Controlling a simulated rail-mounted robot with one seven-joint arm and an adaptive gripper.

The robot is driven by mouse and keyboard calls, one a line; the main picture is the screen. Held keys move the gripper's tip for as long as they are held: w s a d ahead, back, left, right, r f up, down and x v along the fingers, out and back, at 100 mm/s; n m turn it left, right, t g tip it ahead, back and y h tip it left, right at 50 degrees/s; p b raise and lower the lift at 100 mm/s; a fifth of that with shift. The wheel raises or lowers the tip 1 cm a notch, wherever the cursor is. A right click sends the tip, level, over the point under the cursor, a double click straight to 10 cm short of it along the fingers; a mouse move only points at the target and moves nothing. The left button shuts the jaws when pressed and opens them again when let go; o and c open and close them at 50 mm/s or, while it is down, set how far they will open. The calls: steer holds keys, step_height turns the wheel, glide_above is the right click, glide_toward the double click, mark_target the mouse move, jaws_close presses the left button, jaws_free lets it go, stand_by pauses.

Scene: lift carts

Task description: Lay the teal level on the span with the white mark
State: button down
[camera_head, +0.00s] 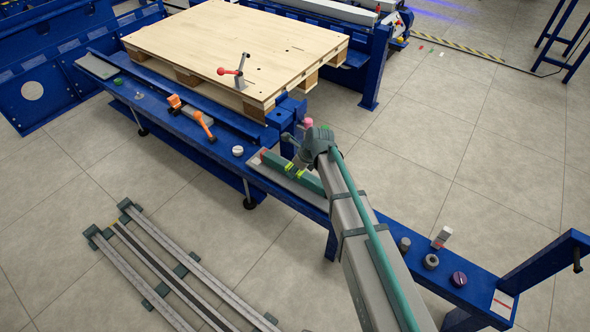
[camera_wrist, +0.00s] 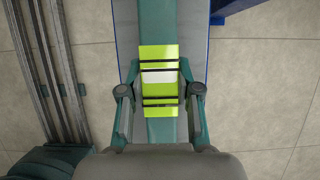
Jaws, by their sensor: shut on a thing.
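The teal level (camera_head: 309,182) is a long bar with a yellow-green middle. In the wrist view the level (camera_wrist: 160,52) runs up the picture, with a pale patch between its yellow-green bands. My gripper (camera_head: 296,170) has its fingers on both sides of this middle part; in the wrist view my gripper (camera_wrist: 160,97) is shut on it. The level is over a grey plate (camera_head: 283,181) on the blue rail; I cannot tell whether it touches. I cannot make out a white mark on the spans.
Orange clamps (camera_head: 199,122) and a white knob (camera_head: 238,151) sit on the blue rail (camera_head: 152,103) to the left. Dark round pieces (camera_head: 431,261) and a purple one (camera_head: 458,279) sit to the right. A wooden pallet (camera_head: 245,38) stands behind. Long grey rails (camera_head: 150,285) lie on the floor.

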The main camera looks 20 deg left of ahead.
steer(key=shift+f, duration=0.5)
steer(key=c, duration=0.7)
jaws_free()
steer(key=v, duration=1.2)
